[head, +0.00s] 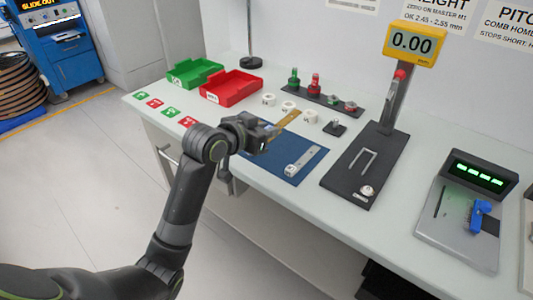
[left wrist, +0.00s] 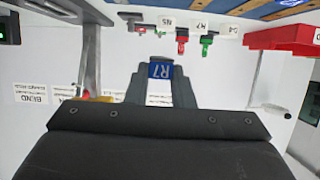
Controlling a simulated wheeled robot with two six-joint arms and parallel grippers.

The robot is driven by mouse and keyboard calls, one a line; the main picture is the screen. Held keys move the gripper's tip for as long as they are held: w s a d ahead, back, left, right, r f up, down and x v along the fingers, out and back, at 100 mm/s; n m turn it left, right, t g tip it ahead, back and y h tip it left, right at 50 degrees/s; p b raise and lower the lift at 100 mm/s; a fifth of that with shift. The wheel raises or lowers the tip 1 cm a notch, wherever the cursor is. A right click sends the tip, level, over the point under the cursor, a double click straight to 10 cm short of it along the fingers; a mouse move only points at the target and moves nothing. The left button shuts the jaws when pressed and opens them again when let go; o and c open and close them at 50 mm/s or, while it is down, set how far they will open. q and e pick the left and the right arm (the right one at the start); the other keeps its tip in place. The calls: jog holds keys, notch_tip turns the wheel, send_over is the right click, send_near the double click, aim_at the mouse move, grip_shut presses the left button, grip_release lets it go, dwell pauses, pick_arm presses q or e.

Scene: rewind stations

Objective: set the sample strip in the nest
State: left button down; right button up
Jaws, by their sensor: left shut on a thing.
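My left gripper (head: 270,133) is shut on the sample strip (head: 289,119), a flat brass-coloured piece that sticks out beyond the fingers above the bench. The rest of the strip is hard to make out there. The black height gauge (head: 345,183) stands right of the blue mat, with a pale U-shaped outline (head: 363,163) on its base that looks like the nest. The outline looks empty. My right gripper is not in view.
The blue mat (head: 255,165) carries a pale metal bar (head: 303,162). Green (head: 194,73) and red (head: 231,88) trays stand behind, with white rings (head: 289,106) and a rack of red and green tools (head: 314,86) nearby. A grey station with a blue clamp (head: 479,215) is at right.

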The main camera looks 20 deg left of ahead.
pick_arm(q)
send_over(265, 165)
notch_tip(265, 165, down, 5)
jog(key=shift+r, duration=0.1)
jog(key=shift+f, duration=0.2)
notch_tip(265, 165, down, 3)
jog(key=shift+f+b, duration=0.1)
jog(key=shift+b, duration=0.45)
jog(key=shift+f, duration=0.45)
jog(key=c, duration=1.6)
grip_release()
jog(key=o, duration=0.3)
jog(key=shift+o, duration=0.2)
jog(key=shift+s+r, duration=0.1)
jog(key=shift+r, duration=0.15)
jog(key=p+v, duration=0.1)
jog(key=v, duration=1)
jog(key=shift+s, duration=0.3)
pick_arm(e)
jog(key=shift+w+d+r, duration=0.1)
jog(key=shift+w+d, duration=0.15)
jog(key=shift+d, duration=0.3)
